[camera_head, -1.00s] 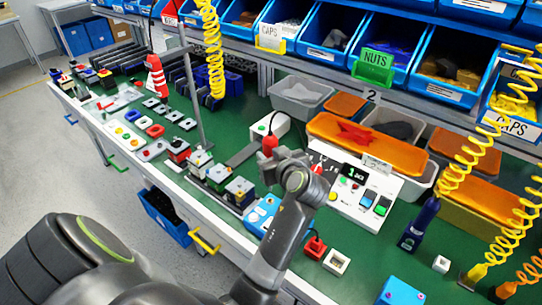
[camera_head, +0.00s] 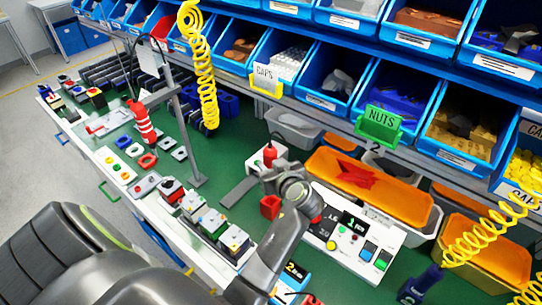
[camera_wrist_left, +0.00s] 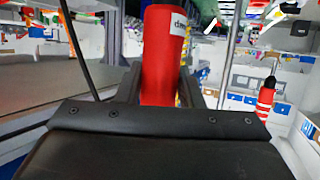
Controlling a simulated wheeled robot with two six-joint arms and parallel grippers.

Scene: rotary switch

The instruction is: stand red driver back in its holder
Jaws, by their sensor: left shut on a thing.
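My left gripper (camera_head: 274,182) is shut on the red driver (camera_wrist_left: 163,50), which stands upright between the fingers in the left wrist view, with part of a white label. A red piece that looks like the holder (camera_head: 312,300) is cut off at the bottom edge, apart from the gripper. My right gripper is not in view.
A white panel (camera_head: 345,245) with a display and buttons lies right of the gripper. A blue driver (camera_head: 420,284) stands at lower right. An orange-lidded bin (camera_head: 395,200) and blue bins line the back. A red-and-white striped tool (camera_head: 143,122) hangs at left beside a grey post.

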